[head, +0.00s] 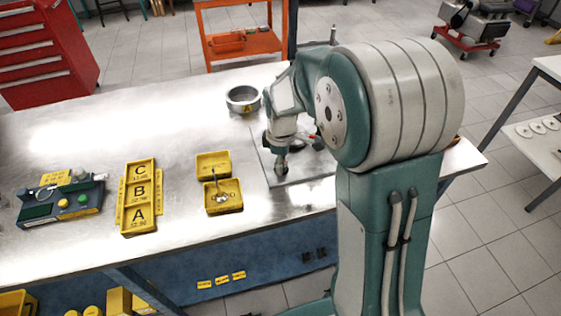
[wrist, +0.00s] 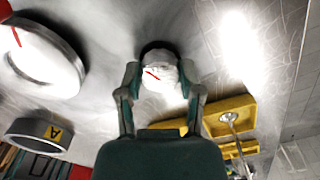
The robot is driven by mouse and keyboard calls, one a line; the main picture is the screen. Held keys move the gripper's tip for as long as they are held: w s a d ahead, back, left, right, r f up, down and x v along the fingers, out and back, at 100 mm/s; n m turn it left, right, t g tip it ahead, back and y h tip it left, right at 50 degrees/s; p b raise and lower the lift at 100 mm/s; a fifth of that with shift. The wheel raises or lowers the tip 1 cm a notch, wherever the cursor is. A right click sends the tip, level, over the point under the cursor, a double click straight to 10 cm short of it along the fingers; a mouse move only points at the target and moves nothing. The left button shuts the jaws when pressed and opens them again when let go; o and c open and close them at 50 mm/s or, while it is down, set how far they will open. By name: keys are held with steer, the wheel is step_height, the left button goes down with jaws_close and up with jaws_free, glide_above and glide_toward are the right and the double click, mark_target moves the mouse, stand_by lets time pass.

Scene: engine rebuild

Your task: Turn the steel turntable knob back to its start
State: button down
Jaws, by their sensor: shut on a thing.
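The steel turntable knob (wrist: 158,68) is a pale round knob with a red line on top, in the upper middle of the wrist view. My gripper (wrist: 162,82) has one finger on each side of it and is shut on it. In the head view my gripper (head: 281,168) points down at the left part of a grey plate (head: 302,178) on the bench; the knob is hidden there. A large round steel piece (wrist: 42,52) with a pale face and a red mark at its edge shows at the left of the wrist view. My arm covers much of the plate in the head view.
A grey ring labelled A (head: 243,99) stands behind the plate. Yellow bins (head: 222,196), a yellow C-B-A tray (head: 139,197) and a device with buttons (head: 60,202) sit to the left. The bench between the bins and plate is clear.

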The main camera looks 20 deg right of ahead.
steer(key=m, duration=0.5)
steer(key=shift+m, duration=0.3)
steer(key=m, duration=1)
steer(key=shift+m, duration=0.4)
steer(key=m, duration=0.4)
steer(key=shift+m, duration=0.4)
steer(key=shift+c, duration=1.3)
jaws_free()
steer(key=shift+f, duration=0.1)
